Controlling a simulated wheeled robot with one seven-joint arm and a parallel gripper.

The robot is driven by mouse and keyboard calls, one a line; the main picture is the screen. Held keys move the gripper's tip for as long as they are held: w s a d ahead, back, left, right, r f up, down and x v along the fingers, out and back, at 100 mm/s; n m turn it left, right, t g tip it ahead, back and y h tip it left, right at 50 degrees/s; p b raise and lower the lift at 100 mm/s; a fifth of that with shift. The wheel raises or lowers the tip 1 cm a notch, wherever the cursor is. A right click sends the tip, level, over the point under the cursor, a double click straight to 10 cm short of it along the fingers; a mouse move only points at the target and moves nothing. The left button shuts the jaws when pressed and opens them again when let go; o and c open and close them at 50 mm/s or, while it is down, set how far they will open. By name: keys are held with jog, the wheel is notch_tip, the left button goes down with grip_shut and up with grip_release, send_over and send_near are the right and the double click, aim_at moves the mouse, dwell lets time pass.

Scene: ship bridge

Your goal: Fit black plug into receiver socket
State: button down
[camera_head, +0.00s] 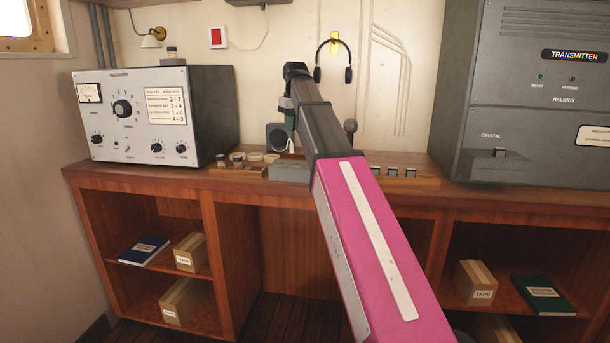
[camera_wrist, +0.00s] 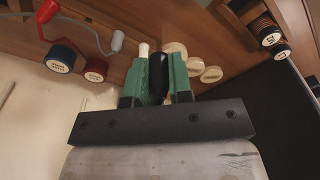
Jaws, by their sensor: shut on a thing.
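In the wrist view my gripper (camera_wrist: 160,75) has its green fingers closed on a black plug (camera_wrist: 157,80), which is partly hidden between them. In the head view my gripper (camera_head: 290,118) is above the back of the desk, right of the grey receiver (camera_head: 140,122). The plug cannot be made out there. The receiver has a meter, a large dial, several knobs and a label on its front. I cannot make out its socket in either view.
In the head view, a transmitter (camera_head: 540,110) stands at right and a headset (camera_head: 334,60) hangs on the wall.

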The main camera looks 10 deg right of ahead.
jog(key=s+a+f, duration=0.2)
jog(key=s+a, duration=0.2)
jog(key=s, duration=0.2)
jog(key=shift+s+a+f, duration=0.25)
jog(key=shift+a+f, duration=0.1)
jog(key=shift+f, duration=0.05)
jog(key=shift+f, duration=0.1)
jog(key=shift+f, duration=1.75)
jog(key=shift+f, duration=1.55)
dwell(3.6)
